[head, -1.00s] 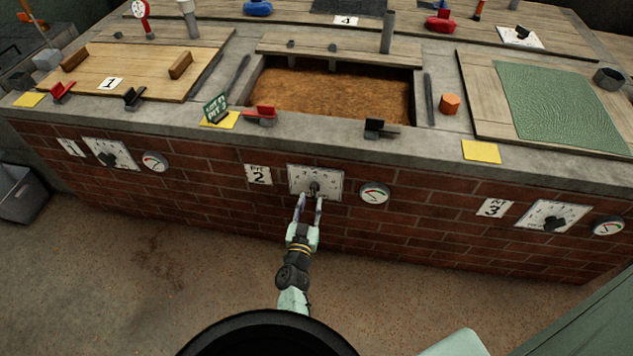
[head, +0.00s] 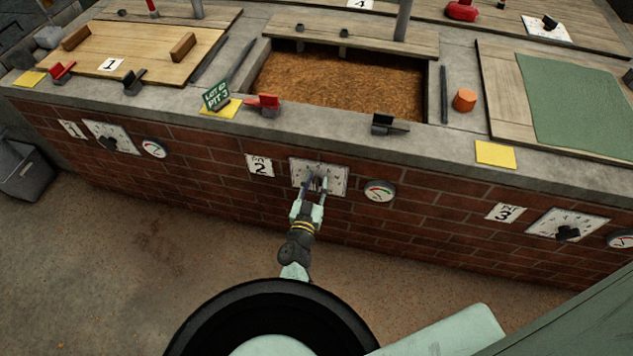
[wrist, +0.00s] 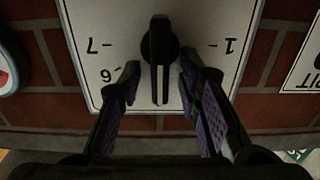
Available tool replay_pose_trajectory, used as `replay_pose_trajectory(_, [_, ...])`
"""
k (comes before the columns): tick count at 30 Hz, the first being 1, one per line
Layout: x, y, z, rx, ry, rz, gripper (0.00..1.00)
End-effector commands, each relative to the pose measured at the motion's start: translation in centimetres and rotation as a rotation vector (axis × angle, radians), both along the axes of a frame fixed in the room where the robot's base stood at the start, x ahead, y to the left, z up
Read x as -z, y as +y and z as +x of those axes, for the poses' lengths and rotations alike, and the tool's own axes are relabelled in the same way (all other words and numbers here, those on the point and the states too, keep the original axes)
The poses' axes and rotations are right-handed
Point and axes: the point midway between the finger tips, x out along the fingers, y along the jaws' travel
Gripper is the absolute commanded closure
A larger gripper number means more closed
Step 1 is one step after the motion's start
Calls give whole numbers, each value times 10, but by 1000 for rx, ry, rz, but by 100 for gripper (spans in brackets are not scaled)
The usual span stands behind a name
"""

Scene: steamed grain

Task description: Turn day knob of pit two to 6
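The day knob (wrist: 160,45) of pit two is a black bar knob on a white dial plate (head: 336,180), right of the "PIT 2" sign (head: 260,166) on the brick wall. In the wrist view the plate (wrist: 90,20) appears upside down, with 7 and 6 left of the knob and 1 to its right. The knob's bar stands upright in that picture, between 6 and 1; its pointing end is unclear. My gripper (wrist: 159,65) is open, one finger on each side of the bar, with visible gaps. In the head view my gripper (head: 315,185) partly hides the knob.
A round gauge (head: 379,191) sits just right of the dial plate. Pit three's dial (head: 567,225) and pit one's dial (head: 110,137) are farther along the wall. The counter edge with a black clip (head: 388,124) lies above. The floor in front is clear.

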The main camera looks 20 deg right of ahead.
Motion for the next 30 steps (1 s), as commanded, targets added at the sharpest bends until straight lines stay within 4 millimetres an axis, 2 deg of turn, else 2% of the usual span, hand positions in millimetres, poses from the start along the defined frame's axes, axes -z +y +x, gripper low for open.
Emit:
replay_pose_trajectory(2, [0,0,0,0,0,0,70])
replay_pose_trajectory(15, [0,-2,-1,5,1,-1,99])
replay_pose_trajectory(30, [1,-7,-4,13,-37,55,100])
